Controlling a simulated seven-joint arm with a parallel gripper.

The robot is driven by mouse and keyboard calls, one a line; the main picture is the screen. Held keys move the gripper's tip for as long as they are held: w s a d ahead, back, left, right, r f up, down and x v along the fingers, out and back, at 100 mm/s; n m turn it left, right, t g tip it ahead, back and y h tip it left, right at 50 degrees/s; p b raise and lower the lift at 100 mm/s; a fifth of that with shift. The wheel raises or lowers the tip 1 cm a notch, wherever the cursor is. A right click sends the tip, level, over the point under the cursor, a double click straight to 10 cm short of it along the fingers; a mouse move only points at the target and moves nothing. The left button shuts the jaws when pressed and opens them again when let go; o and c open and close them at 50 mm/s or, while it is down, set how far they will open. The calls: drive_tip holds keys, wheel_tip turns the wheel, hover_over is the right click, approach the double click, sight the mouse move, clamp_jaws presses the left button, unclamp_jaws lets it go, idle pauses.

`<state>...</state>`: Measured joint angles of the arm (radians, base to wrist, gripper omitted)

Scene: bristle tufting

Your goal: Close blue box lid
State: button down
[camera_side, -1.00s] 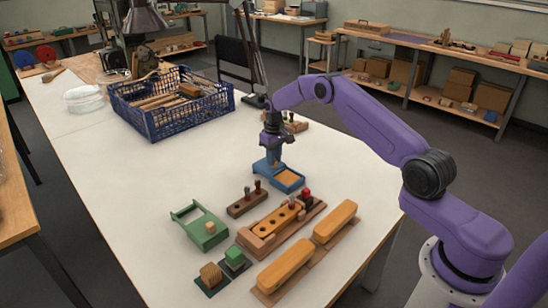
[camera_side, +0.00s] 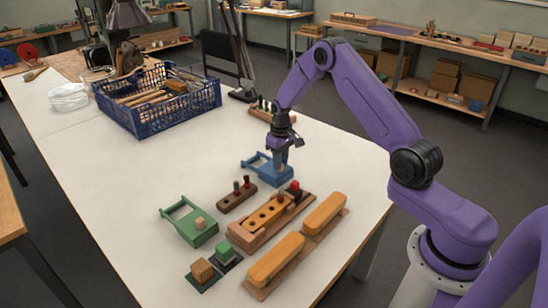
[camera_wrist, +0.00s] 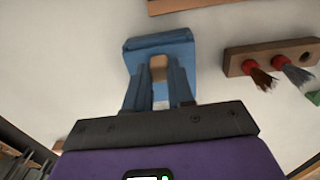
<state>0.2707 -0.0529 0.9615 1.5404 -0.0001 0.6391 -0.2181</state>
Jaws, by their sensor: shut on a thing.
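The blue box (camera_side: 262,171) lies on the white table beyond the wooden blocks. Its frame-like end shows at the left, and the lid covers its right part; no orange inside shows. My gripper (camera_side: 281,168) points down over the right part of the box. In the wrist view, the blue lid (camera_wrist: 172,44) lies ahead of my gripper (camera_wrist: 158,82), whose two fingers are shut on the tan wooden knob (camera_wrist: 158,66) of the lid. The fingers and gripper body hide the near part of the box.
A dark peg block (camera_side: 237,197), an orange block with holes (camera_side: 266,214) and a green box (camera_side: 192,226) stand close in front. Two long orange brush bodies (camera_side: 276,259) lie nearer. A blue crate (camera_side: 160,125) stands behind left. Bare table lies left of the box.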

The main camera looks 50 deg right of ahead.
drive_tip(key=shift+s, duration=0.5)
drive_tip(key=c, duration=1)
unclamp_jaws()
drive_tip(key=shift+s, duration=0.1)
drive_tip(key=shift+o, duration=0.2)
drive_tip(key=shift+r, duration=0.15)
wheel_tip(320, 180, up, 17)
